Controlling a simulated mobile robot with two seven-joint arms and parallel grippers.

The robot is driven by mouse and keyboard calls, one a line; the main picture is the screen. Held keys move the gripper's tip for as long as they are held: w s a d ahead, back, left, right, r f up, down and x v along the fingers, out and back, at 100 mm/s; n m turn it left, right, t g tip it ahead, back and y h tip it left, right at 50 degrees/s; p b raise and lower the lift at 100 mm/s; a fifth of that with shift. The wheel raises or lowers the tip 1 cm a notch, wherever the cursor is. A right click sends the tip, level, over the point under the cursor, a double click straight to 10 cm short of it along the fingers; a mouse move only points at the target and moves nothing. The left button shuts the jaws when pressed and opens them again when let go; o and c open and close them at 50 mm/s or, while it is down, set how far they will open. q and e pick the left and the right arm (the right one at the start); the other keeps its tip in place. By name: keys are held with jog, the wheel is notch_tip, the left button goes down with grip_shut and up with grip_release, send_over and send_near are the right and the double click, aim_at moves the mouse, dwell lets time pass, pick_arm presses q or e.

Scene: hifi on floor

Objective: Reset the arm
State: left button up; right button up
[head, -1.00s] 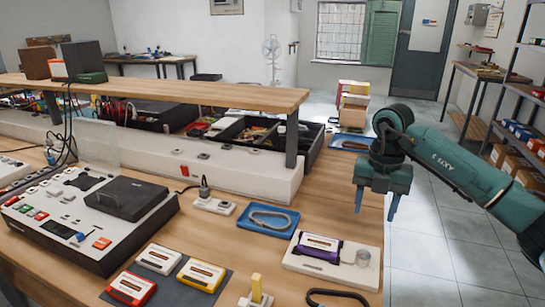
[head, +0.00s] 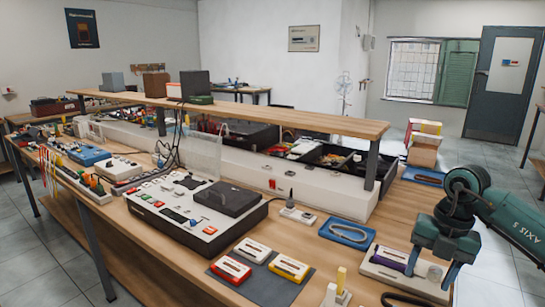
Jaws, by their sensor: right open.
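My right gripper (head: 428,270) hangs at the right of the head view, with its two teal fingers apart and pointing down. Nothing shows between the fingers. In the picture it overlaps a pale tray (head: 385,264) that holds a purple cassette player (head: 392,259) and a small clear round container (head: 435,273). I cannot tell whether the fingers touch the tray. My right arm (head: 510,213) comes in from the right edge. My left gripper is not in view.
The wooden bench (head: 275,234) carries a white recorder deck (head: 200,212), a dark mat (head: 262,283) with several cassettes, and a blue tray (head: 347,233). A raised shelf (head: 270,117) runs along the bench. Open floor (head: 495,260) lies at the right.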

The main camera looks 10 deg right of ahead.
jog(key=s+a+f+n+y, duration=0.1)
jog(key=a+f+n+y, duration=0.15)
jog(key=a, duration=0.55)
jog(key=a+f+n+y, duration=0.1)
jog(key=a+f+y, duration=0.25)
jog(key=a, duration=0.35)
jog(key=s+a+r+m+t+y+p, duration=0.1)
jog(key=s+a+r+m+t+y, duration=0.2)
jog(key=a+y, duration=0.35)
jog(key=a+r+m+t+y+p, duration=0.2)
jog(key=a+m+t+y, duration=0.25)
jog(key=a, duration=0.25)
jog(key=d+f+m+t+h, duration=0.5)
jog(key=f+m+t+h, duration=0.35)
jog(key=m, duration=0.65)
pick_arm(q)
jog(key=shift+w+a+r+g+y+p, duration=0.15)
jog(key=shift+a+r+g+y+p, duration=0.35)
jog(key=shift+p, duration=0.3)
pick_arm(e)
jog(key=s+d+f+m+g+h, duration=0.2)
jog(key=s+f+m+g+h, duration=0.3)
jog(key=s+f, duration=0.6)
jog(key=shift+s+d+f+m+g+h, duration=0.15)
jog(key=shift+s+d+m+g+h, duration=0.2)
jog(key=shift+s+m+h, duration=0.3)
